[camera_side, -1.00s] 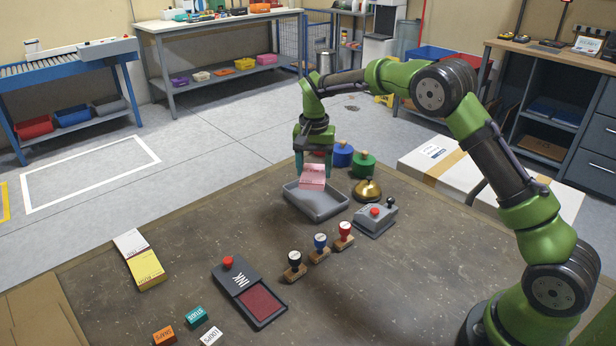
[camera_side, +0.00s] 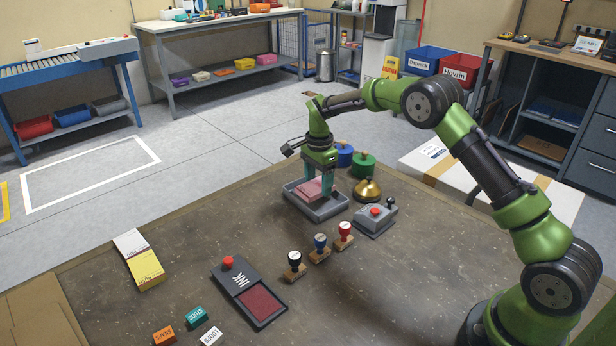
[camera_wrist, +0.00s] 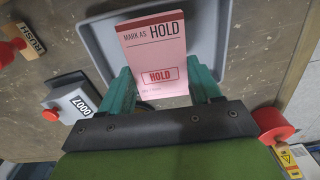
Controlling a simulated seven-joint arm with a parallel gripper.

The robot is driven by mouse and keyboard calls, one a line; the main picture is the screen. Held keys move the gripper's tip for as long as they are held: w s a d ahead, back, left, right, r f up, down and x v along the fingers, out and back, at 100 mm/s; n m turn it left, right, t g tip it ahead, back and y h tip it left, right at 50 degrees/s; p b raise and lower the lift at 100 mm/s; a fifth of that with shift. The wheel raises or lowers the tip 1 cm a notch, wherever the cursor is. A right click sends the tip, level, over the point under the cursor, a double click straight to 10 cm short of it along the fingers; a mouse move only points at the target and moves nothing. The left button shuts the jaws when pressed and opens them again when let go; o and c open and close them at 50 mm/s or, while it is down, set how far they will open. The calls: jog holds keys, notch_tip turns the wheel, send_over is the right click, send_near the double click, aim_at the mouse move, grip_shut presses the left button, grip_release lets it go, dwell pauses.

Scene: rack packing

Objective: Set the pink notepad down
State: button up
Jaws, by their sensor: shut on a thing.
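The pink notepad (camera_side: 312,190) is in the grey tray (camera_side: 325,212), low between its walls. In the wrist view the notepad (camera_wrist: 155,60) reads "MARK AS HOLD" and carries a red "HOLD" stamp mark. The tray (camera_wrist: 98,42) shows around and behind it. My gripper (camera_side: 313,187) is over the tray, pointing down, its teal fingers shut on the notepad's sides. In the wrist view the gripper (camera_wrist: 160,88) has one finger on each side of the pad. I cannot tell whether the notepad's underside touches the tray floor.
A brass bell (camera_side: 368,191) and a grey numbered stamper (camera_side: 376,219) stand right of the tray. Blue (camera_side: 343,155) and green (camera_side: 363,166) round objects stand behind. Three stamps (camera_side: 320,248) are in front.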

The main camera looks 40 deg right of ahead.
jog(key=shift+f, duration=1.3)
jog(key=shift+f, duration=0.2)
jog(key=o, duration=1.1)
jog(key=shift+r, duration=0.15)
